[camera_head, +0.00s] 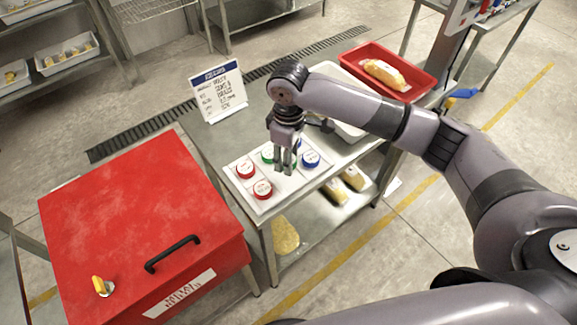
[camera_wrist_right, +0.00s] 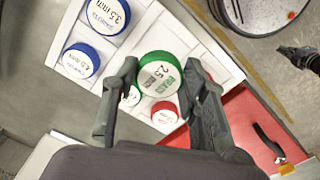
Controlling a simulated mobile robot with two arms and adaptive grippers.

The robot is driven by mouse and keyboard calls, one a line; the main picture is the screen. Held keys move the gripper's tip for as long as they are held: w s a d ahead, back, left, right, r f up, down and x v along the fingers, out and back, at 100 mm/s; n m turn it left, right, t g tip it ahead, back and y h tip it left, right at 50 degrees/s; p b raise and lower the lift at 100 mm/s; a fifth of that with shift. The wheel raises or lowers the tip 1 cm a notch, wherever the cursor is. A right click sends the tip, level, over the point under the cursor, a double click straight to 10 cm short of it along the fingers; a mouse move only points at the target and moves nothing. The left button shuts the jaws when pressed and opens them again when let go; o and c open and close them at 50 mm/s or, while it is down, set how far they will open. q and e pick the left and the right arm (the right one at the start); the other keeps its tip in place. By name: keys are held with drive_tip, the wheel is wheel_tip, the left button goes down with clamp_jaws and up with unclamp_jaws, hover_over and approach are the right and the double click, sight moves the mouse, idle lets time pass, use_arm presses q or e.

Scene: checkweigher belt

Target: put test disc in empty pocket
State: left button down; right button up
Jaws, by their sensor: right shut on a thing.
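The white pocket tray (camera_head: 277,190) lies on the metal table with red, green and blue discs in it. My right gripper (camera_head: 285,170) is over the tray's middle, pointing down. In the right wrist view my right gripper (camera_wrist_right: 160,75) is shut on a green disc (camera_wrist_right: 160,75) with a white label reading 2.5 mm. Another green disc (camera_wrist_right: 132,96) is partly hidden by a finger. Two blue discs (camera_wrist_right: 108,14) (camera_wrist_right: 80,60) and a red disc (camera_wrist_right: 165,113) are beside it. The tray's front middle pocket lies under the gripper and is mostly hidden. My left gripper is out of view.
A large red lidded box (camera_head: 140,210) with a black handle stands left of the tray. A white sign (camera_head: 218,90) stands behind the tray. A red tray (camera_head: 390,72) with a yellow item is at the back right, near a white bin (camera_head: 345,130).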

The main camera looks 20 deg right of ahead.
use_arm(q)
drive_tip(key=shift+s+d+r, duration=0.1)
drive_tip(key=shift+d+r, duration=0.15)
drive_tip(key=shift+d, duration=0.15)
use_arm(e)
drive_tip(key=shift+f, duration=2.65)
drive_tip(key=o, duration=1.2)
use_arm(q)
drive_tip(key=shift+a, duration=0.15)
use_arm(e)
drive_tip(key=shift+r, duration=0.3)
wheel_tip(320, 180, up, 12)
drive_tip(key=shift+f+b, duration=0.25)
drive_tip(key=shift+b, duration=0.4)
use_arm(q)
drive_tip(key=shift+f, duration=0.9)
